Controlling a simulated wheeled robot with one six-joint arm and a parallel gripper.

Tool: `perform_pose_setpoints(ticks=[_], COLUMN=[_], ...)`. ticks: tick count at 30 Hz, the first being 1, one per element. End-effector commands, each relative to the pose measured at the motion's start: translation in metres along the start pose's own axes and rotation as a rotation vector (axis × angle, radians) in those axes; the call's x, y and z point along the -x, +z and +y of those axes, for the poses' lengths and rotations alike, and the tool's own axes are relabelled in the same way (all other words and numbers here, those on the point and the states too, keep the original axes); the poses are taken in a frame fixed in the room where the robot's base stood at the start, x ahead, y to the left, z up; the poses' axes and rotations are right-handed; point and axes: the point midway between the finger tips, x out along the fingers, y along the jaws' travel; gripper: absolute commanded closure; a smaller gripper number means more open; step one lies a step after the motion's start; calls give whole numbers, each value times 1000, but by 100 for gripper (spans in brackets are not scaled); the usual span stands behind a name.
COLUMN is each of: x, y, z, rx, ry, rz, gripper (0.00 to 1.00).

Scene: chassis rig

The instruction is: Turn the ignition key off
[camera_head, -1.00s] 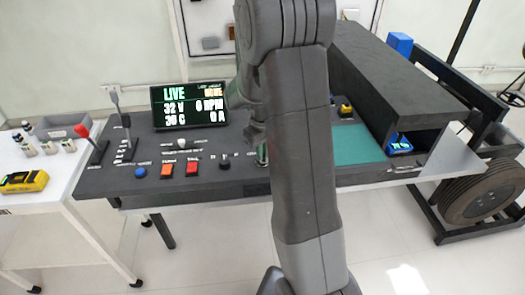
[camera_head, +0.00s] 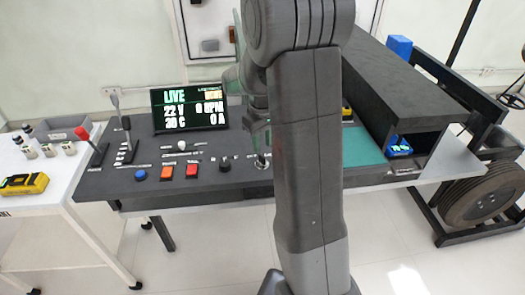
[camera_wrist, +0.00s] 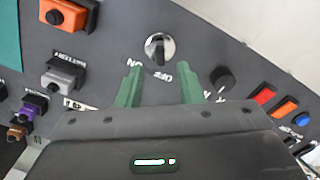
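The ignition key (camera_wrist: 158,47) stands in a round silver switch near the top middle of the wrist view, with ON and OFF lettering on the panel below it. In the head view the key switch (camera_head: 262,161) shows at the panel's front, partly beside my arm. My gripper (camera_wrist: 162,74) has two green fingers spread apart with nothing between them. The key lies beyond the fingertips, between their lines, and looks untouched. In the head view my gripper is mostly hidden behind my arm. The display (camera_head: 189,109) reads LIVE.
A black knob (camera_wrist: 222,79) sits close to the right finger in the wrist view. Orange (camera_head: 167,172) and red (camera_head: 191,171) switches, a blue button (camera_head: 140,174) and levers (camera_head: 126,140) are on the panel's left. A dark shelf (camera_head: 425,90) stands at right.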

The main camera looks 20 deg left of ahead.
Motion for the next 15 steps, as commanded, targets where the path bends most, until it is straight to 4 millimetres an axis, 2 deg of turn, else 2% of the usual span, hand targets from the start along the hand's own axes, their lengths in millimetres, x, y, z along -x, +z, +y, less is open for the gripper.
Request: perform_pose_setpoints(ticks=[1, 6, 10, 15], x=[14, 51, 72, 86], y=[-1, -1, -1, 0], z=[0, 0, 0, 0], rx=[0, 0, 0, 1], ry=[2, 2, 1, 0], rz=[6, 5, 3, 0], gripper=[66, 66, 66, 66])
